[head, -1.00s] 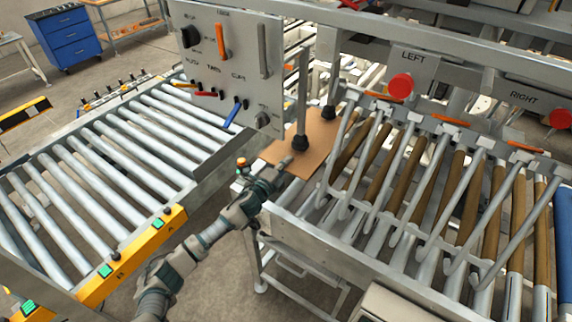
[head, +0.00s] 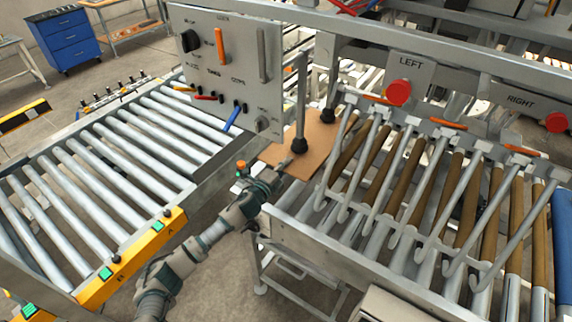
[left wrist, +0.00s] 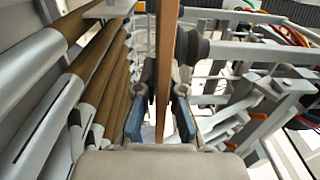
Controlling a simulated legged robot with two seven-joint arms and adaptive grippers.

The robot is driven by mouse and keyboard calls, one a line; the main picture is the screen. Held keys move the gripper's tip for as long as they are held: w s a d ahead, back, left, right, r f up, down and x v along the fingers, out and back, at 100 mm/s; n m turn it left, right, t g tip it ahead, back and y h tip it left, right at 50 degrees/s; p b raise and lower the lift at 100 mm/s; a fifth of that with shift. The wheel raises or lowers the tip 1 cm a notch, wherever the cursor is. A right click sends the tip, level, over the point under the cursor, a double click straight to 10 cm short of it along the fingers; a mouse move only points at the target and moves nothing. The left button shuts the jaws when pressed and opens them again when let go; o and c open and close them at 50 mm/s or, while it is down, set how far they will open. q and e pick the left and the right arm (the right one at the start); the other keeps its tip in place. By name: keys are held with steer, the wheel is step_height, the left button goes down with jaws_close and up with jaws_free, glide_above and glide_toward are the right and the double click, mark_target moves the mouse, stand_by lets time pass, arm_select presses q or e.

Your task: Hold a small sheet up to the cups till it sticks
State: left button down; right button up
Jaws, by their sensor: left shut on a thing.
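A small brown sheet (head: 312,160) lies flat under two black suction cups, the near cup (head: 299,145) and the far cup (head: 327,115), each on a grey rod. My left gripper (head: 284,166) is shut on the sheet's near edge. In the left wrist view the sheet (left wrist: 165,75) shows edge-on between the two fingers of the left gripper (left wrist: 162,118). A dark cup (left wrist: 190,47) is right beside the sheet's face there and seems to touch it. My right gripper is in neither view.
A control panel (head: 222,60) with levers stands behind the sheet. A roller conveyor (head: 110,170) lies to the left. Bent grey tines (head: 405,205) over brown rollers fill the right, below red LEFT (head: 398,93) and RIGHT (head: 557,122) buttons.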

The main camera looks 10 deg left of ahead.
arm_select(q)
steer(key=shift+r+p, duration=0.4)
steer(key=shift+r, duration=0.1)
stand_by(0.4)
steer(key=c, duration=1.2)
jaws_free()
steer(key=shift+s+f, duration=0.1)
steer(key=v, duration=2.1)
steer(key=shift+s+a+b, duration=0.3)
steer(key=shift+s+b, duration=0.05)
steer(key=shift+b, duration=0.05)
